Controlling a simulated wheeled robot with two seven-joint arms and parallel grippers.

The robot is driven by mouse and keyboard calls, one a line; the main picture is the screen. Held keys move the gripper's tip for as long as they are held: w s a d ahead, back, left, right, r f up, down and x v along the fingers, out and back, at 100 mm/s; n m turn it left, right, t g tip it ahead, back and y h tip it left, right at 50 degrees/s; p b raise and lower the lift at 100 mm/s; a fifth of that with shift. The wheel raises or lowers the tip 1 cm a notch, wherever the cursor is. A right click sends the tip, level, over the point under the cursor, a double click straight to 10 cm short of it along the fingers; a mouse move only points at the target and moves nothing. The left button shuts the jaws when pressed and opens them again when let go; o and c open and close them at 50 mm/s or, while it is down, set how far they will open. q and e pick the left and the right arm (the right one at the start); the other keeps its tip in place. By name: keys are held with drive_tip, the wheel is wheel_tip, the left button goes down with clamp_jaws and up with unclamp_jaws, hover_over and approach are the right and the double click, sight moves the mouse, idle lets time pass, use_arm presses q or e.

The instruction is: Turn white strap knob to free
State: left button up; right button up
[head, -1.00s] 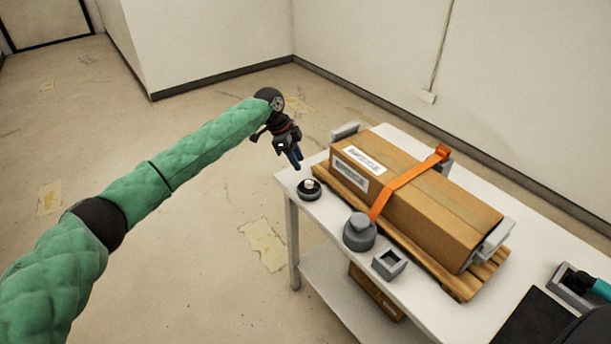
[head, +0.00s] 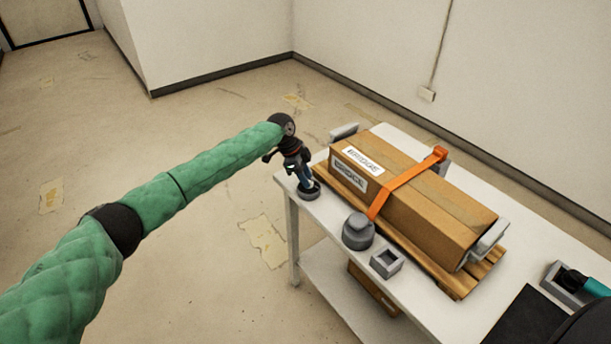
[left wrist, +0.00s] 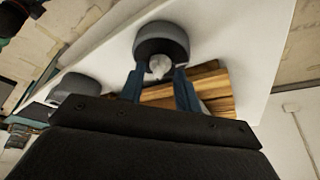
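The white strap knob (left wrist: 160,66) sits on a dark round base (left wrist: 163,42) in the left wrist view. In the head view this base (head: 309,194) stands at the table's near left corner, with the knob hidden behind my gripper. My left gripper (head: 306,183) points down over it. In the left wrist view the blue fingers of this gripper (left wrist: 160,76) are apart, with the knob between their tips. I cannot tell whether they touch it. An orange strap (head: 400,184) runs over a cardboard box (head: 430,205) on a wooden pallet (head: 440,282). My right gripper is not in view.
A grey round knob-like piece (head: 358,232) and a small grey square holder (head: 387,262) stand along the white table's (head: 410,315) near edge. A teal-handled item (head: 597,287) and a black mat (head: 525,318) are at the right. Open floor lies left of the table.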

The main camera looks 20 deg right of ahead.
use_arm(q)
clamp_jaws()
